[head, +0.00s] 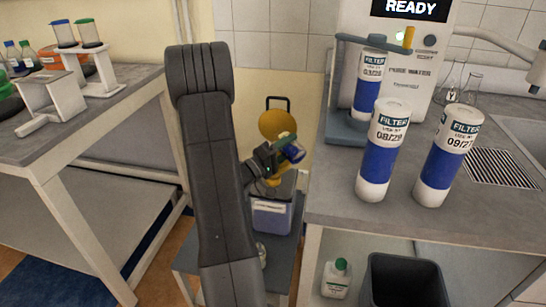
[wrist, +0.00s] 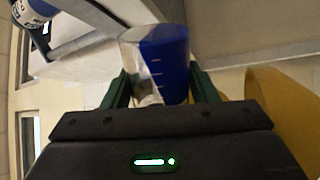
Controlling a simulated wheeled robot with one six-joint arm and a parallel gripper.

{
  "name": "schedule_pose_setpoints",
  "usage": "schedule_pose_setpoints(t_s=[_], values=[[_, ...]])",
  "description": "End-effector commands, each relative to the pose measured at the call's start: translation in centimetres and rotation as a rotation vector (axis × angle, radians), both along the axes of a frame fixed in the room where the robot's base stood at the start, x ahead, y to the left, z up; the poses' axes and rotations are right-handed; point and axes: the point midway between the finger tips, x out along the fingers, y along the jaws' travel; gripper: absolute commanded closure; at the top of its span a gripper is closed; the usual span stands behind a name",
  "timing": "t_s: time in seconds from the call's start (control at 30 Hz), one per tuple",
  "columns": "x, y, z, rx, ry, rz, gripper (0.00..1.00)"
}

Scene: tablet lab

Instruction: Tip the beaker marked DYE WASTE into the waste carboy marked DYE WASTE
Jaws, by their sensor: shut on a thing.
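My gripper (head: 281,153) is shut on a clear beaker (head: 294,152) holding dark blue liquid, between its green fingers. In the wrist view the beaker (wrist: 163,52) sits between the fingers (wrist: 160,88), with the blue liquid along its right side and clear wall on the left; it looks tilted. No marking on it can be read. The waste carboy (head: 272,217), a pale container with a bluish front, stands below my gripper. A yellow round lid or funnel part (head: 278,124) stands up behind the gripper; yellow also fills the right of the wrist view (wrist: 285,112). The carboy's mouth is hidden.
Filter cartridges (head: 386,150) stand on the right bench (head: 335,205) beside the water purifier (head: 405,55). The left bench (head: 95,115) carries a white rack and bottles. A dark bin (head: 405,283) and a green-capped bottle (head: 336,278) are under the right bench.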

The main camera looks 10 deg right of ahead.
Motion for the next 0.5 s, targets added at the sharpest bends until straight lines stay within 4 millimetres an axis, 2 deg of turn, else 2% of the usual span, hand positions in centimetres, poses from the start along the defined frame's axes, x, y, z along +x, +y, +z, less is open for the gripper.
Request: schedule_pose_setpoints(t_s=[0.5], values=[[0.54,0.26,0.27,-0.019,0.035,0.0,0.73]])
